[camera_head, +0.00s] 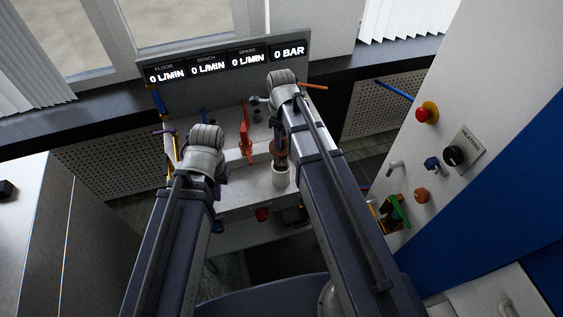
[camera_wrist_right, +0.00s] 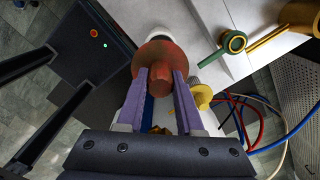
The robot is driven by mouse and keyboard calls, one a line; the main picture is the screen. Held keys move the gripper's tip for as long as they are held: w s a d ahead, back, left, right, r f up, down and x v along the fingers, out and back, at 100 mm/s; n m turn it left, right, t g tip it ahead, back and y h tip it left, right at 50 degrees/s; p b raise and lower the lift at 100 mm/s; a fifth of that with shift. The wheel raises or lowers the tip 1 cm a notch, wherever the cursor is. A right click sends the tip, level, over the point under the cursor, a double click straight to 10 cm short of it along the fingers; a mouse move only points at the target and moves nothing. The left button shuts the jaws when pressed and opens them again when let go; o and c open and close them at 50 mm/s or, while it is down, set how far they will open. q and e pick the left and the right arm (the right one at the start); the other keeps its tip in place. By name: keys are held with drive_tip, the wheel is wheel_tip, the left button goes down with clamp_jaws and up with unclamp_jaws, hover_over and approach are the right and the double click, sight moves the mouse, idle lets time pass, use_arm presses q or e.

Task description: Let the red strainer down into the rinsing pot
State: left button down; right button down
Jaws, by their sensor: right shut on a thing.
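The red strainer (camera_wrist_right: 160,62), a reddish disc with a round knob, sits between the two purple fingers of my right gripper (camera_wrist_right: 160,82) in the wrist view. The gripper is shut on the knob. In the head view the strainer (camera_head: 279,147) shows dark red just above the white rinsing pot (camera_head: 281,178), its lower part at the pot's mouth. How deep it reaches inside is hidden. In the wrist view the white pot (camera_wrist_right: 157,37) shows behind the disc. My left gripper (camera_head: 203,165) is over the bench's left part; its fingers are hidden behind its wrist.
A red valve (camera_head: 245,142) stands on the bench left of the pot. A gauge panel (camera_head: 228,60) rises behind. A grey cabinet with a red button (camera_head: 426,112) and a black knob (camera_head: 453,155) stands at right. Coloured hoses (camera_wrist_right: 255,120) hang beside the bench.

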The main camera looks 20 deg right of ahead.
sight(281, 154)
wheel_tip(281, 154, down, 4)
drive_tip(key=b, duration=0.3)
drive_tip(key=shift+f, duration=0.3)
wheel_tip(281, 154, down, 4)
drive_tip(key=b, duration=0.4)
drive_tip(key=shift+r, duration=0.25)
drive_tip(key=shift+f, duration=0.15)
drive_tip(key=c, duration=0.5)
unclamp_jaws()
drive_tip(key=shift+c, duration=0.2)
drive_tip(key=shift+r, duration=0.2)
wheel_tip(281, 154, up, 12)
drive_tip(key=p, duration=1.2)
